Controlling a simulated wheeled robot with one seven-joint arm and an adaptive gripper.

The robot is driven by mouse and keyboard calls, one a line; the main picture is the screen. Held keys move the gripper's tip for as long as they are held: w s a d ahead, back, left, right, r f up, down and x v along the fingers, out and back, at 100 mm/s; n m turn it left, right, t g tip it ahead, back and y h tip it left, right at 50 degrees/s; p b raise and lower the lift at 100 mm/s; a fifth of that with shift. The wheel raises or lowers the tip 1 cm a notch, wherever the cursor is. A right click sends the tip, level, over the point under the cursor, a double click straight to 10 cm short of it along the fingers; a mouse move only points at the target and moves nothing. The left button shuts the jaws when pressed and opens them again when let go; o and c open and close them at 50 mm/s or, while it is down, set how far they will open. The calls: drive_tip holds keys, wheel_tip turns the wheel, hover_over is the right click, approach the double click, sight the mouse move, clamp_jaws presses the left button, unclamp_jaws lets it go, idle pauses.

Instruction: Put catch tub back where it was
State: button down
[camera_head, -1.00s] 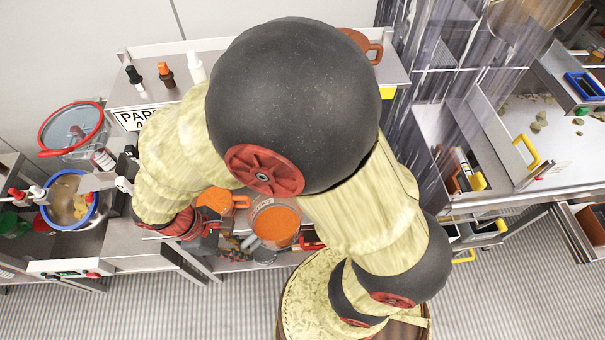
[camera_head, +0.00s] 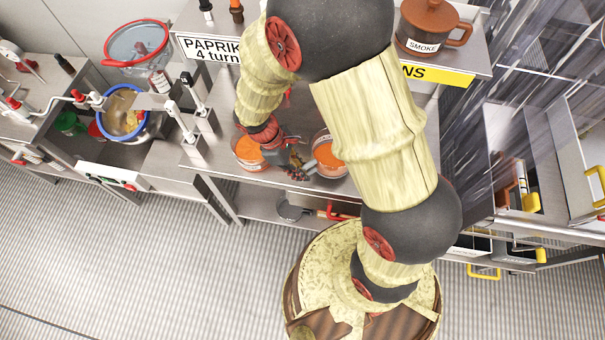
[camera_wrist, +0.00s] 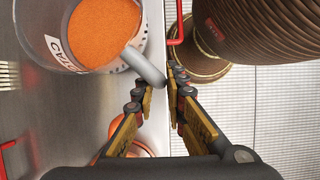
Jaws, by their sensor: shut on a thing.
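The catch tub is a clear tub of orange powder with a grey handle and a partly readable label. It fills the upper left of the wrist view (camera_wrist: 52,58) and shows in the head view (camera_head: 329,158) at the counter's front. My gripper (camera_wrist: 158,78) is shut on the tub's grey handle (camera_wrist: 145,67). The tub looks upright. I cannot tell whether its base touches the counter (camera_head: 205,150).
Another tub of orange powder (camera_head: 248,152) stands just left of my gripper. A brown lidded pot labelled SMOKE (camera_head: 430,28) is on the upper shelf. A blue-rimmed bowl (camera_head: 123,115) is at left. A lower shelf with a red handle (camera_head: 338,214) is below the counter front.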

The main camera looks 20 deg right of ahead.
drive_tip(key=shift+w+d+f, duration=0.2)
drive_tip(key=shift+f, duration=0.15)
drive_tip(key=shift+w+d+f+b, duration=0.1)
drive_tip(key=shift+f+b, duration=0.15)
drive_tip(key=shift+f, duration=0.7)
drive_tip(key=shift+w+d+f+b, duration=0.1)
drive_tip(key=shift+f+b, duration=0.15)
drive_tip(key=shift+f, duration=0.65)
drive_tip(key=shift+f, duration=0.15)
drive_tip(key=c, duration=1.8)
unclamp_jaws()
drive_tip(key=shift+c, duration=0.2)
